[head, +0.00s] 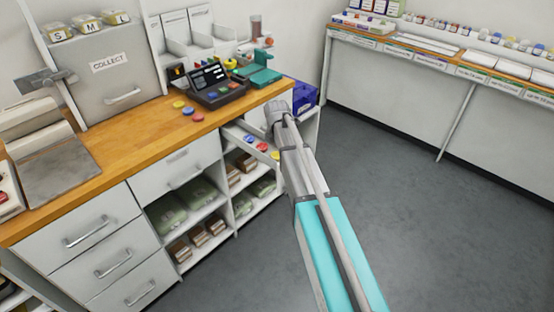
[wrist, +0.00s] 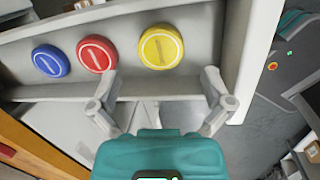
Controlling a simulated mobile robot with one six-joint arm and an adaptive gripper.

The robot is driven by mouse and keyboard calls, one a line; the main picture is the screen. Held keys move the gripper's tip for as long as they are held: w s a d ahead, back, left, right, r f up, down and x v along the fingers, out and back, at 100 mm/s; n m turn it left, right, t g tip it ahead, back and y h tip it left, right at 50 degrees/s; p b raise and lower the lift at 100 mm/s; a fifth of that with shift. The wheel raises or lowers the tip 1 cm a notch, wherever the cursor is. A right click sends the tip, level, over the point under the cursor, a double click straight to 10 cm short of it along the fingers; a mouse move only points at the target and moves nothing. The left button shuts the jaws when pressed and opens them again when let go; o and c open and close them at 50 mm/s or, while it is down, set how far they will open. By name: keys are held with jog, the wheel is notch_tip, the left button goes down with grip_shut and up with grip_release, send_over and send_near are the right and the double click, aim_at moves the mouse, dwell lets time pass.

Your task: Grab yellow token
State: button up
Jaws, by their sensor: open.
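In the wrist view, a round yellow token (wrist: 161,47) lies in a pale grey open drawer (wrist: 210,22), at the right of a row with a red and a blue token. My gripper (wrist: 160,76) is open and empty. Its two fingers are spread to either side just below the yellow token, not closed on it. In the head view, my gripper (head: 274,112) is over the open drawer (head: 236,132) at the counter's right end; its fingertips are hard to make out. A yellow token (head: 276,155) shows in that drawer beside my arm.
A red token (wrist: 96,53) and a blue token (wrist: 51,61) lie left of the yellow one. Another yellow token (head: 178,104) lies on the wooden counter (head: 130,140) with others, near a dark device (head: 218,88). The grey floor (head: 420,220) at right is clear.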

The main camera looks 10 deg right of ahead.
aim_at(276, 155)
jog(key=shift+w+f+b, duration=0.15)
jog(key=shift+f+b, duration=0.55)
jog(key=shift+f, duration=0.15)
jog(key=shift+w+f+b, duration=0.1)
jog(key=shift+f+b, duration=0.55)
jog(key=shift+f, duration=0.15)
jog(key=c, duration=1)
